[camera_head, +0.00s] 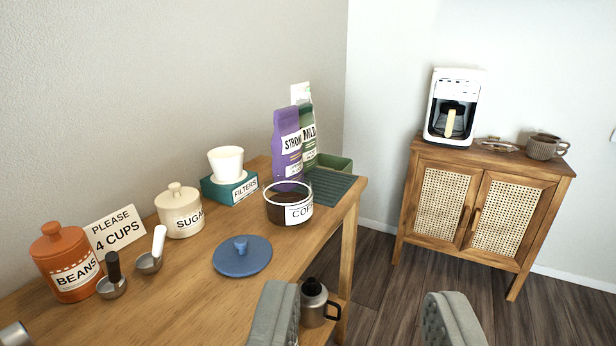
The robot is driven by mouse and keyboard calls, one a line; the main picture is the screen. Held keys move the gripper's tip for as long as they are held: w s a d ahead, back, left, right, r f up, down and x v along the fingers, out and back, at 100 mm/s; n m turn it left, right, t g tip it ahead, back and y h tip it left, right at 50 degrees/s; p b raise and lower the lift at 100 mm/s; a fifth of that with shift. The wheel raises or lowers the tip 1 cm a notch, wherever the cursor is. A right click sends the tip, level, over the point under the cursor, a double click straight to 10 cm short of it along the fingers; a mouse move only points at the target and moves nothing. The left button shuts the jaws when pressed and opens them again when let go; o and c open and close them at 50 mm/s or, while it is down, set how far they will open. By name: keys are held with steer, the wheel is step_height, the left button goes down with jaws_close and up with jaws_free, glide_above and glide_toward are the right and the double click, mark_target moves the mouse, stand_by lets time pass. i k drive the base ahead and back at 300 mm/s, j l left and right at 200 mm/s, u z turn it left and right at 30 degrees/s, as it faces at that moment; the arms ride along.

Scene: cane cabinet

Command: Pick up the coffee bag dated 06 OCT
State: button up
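Coffee bags stand upright in a cluster at the far end of the wooden table. A purple bag (287,145) labelled STRONG is in front. A green bag (308,135) labelled MILD is partly hidden behind it. A white bag (299,92) stands at the back, mostly hidden. Any date print is too small to read. My gripper (365,325) shows its two grey fingers at the bottom edge, wide apart with nothing between them. It is nearer to me than the bags, below and to their right.
A blue lid (241,257), sugar jar (180,212), filters box (231,190) and beans jar (68,265) share the table (200,305). A cane cabinet (440,160) bears a coffee maker (453,105). Floor between is clear.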

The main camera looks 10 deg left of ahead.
mark_target(307, 128)
steer(key=i+l+u, duration=0.1)
steer(key=l+u, duration=0.2)
steer(key=u, duration=0.15)
steer(key=l+u, duration=0.3)
steer(key=u, duration=0.15)
steer(key=l+u, duration=0.2)
steer(key=l, duration=0.95)
steer(key=k+l+u, duration=0.15)
steer(key=l, duration=1)
